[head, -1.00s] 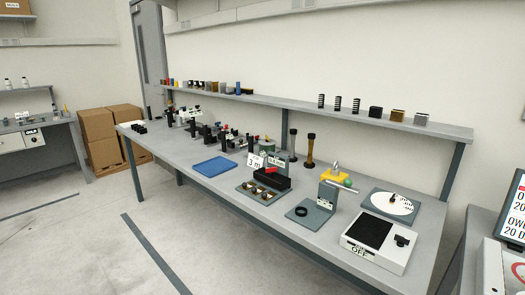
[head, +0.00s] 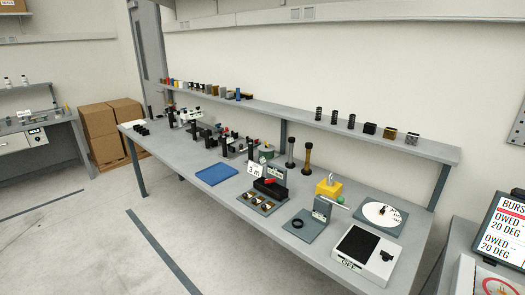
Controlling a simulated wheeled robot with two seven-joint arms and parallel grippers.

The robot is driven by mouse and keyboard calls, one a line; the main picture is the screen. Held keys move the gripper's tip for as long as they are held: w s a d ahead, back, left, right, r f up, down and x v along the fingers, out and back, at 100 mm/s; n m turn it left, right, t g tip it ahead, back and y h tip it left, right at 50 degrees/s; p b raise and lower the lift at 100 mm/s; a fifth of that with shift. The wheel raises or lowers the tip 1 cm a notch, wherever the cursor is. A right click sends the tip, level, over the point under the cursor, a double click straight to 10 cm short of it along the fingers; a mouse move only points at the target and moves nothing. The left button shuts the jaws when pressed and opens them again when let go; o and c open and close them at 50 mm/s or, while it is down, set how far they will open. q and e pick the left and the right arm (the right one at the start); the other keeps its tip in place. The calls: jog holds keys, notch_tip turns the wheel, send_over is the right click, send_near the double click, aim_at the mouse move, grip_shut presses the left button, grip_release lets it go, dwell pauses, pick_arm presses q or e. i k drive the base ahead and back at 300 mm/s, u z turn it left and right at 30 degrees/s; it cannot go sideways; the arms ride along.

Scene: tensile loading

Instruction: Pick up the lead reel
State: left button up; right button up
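I cannot tell for certain which thing is the lead reel. Two tall spool-shaped pieces stand upright near the back of the long grey bench (head: 190,165): a dark one (head: 291,153) and a brown one (head: 307,158). A small black ring (head: 297,223) lies on a grey plate with an upright at the bench's front. Several small dark cylinders, among them this one (head: 319,114), stand on the shelf above. Neither of my grippers is in view.
A blue tray (head: 216,171) lies mid-bench. To its right are a sample holder (head: 262,202), a yellow block (head: 329,188), a round white dial (head: 385,214) and a white box with a black pad (head: 366,256). A screen (head: 503,230) stands at far right. The floor in front is clear.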

aim_at(265, 155)
jog(key=u, duration=1.75)
jog(key=i, duration=2.95)
jog(key=z, duration=2.6)
